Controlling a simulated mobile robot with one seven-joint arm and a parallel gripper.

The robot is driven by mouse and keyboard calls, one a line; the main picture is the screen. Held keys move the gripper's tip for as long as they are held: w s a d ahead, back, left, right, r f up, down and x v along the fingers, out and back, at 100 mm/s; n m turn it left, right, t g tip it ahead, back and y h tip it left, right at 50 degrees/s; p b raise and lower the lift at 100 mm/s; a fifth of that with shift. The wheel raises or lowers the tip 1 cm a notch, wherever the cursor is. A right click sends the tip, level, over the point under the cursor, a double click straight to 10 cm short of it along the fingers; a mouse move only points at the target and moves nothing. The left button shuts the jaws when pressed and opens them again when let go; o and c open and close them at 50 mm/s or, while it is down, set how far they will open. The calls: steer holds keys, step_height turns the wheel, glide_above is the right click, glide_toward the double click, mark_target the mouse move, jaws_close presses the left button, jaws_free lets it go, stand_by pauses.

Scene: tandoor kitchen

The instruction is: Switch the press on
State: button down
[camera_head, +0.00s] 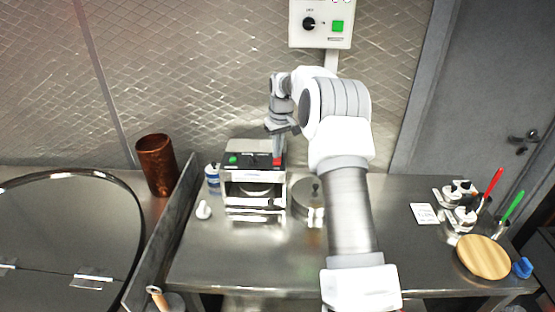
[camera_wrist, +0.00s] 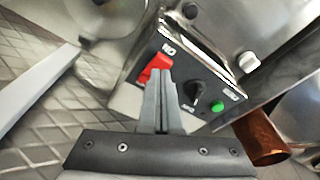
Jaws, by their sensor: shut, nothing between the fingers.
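The press (camera_head: 255,190) is a boxy metal machine on the steel worktop, with a dark control panel on its upper side. In the wrist view the panel (camera_wrist: 178,62) carries a red switch (camera_wrist: 155,68), a black knob (camera_wrist: 196,92) and a green round light or button (camera_wrist: 217,105). My gripper (camera_wrist: 158,74) is shut and empty, its fingertips at the red switch and partly covering it. I cannot tell whether they touch it. In the head view my gripper (camera_head: 277,152) points down at the panel's right end, over the red switch.
A wall box (camera_head: 320,24) with a knob and green button hangs above. A copper cup (camera_head: 157,165) and a dark upright panel (camera_head: 165,235) stand left. A blue-white bottle (camera_head: 212,178) is beside the press. A wooden board (camera_head: 483,257) lies right.

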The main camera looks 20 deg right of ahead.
mark_target(277, 161)
steer(key=shift+f+b, duration=0.4)
steer(key=shift+f, duration=0.4)
steer(key=shift+r, duration=0.1)
steer(key=shift+r+p, duration=2.6)
steer(key=shift+r, duration=0.85)
